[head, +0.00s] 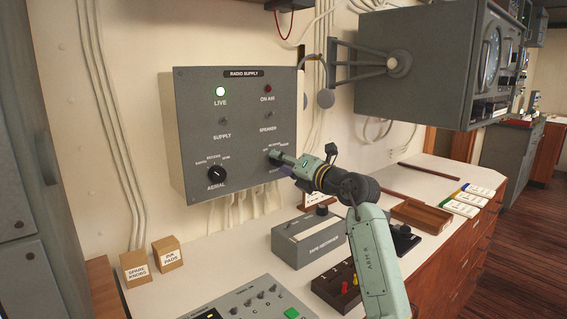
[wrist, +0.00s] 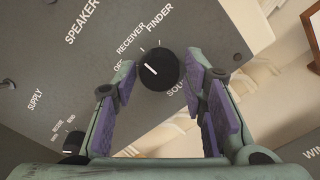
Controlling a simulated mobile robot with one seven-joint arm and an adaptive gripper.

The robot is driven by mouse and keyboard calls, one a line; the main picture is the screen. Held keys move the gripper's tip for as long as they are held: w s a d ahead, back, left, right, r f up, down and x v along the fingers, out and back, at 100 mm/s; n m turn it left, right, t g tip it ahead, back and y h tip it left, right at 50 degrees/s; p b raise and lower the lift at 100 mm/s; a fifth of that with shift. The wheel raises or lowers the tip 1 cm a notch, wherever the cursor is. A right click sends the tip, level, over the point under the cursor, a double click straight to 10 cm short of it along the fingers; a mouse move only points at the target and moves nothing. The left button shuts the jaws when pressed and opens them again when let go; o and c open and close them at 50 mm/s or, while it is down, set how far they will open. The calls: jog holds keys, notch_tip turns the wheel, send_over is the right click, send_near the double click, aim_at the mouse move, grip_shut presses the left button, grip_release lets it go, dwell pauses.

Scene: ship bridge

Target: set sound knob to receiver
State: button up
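The sound knob (wrist: 158,70) is a round black knob with a white pointer line, on the grey radio supply panel (head: 235,90). In the wrist view its pointer faces upper left, toward the OFF and RECEIVER side; I cannot tell exactly which mark it meets. The RECEIVER label (wrist: 130,45) lies between OFF and FINDER. My gripper (wrist: 161,78) is open, with a purple-padded finger on each side of the knob and gaps showing on both sides.
The aerial knob (head: 217,174) is at the panel's lower left, with supply and speaker switches above. A tape recorder (head: 309,239) stands on the counter below my arm. A grey radar-like cabinet (head: 428,65) juts out at right. Small boxes (head: 166,254) stand at left.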

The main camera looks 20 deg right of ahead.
jog(key=shift+o, duration=1.2)
jog(key=v, duration=1.2)
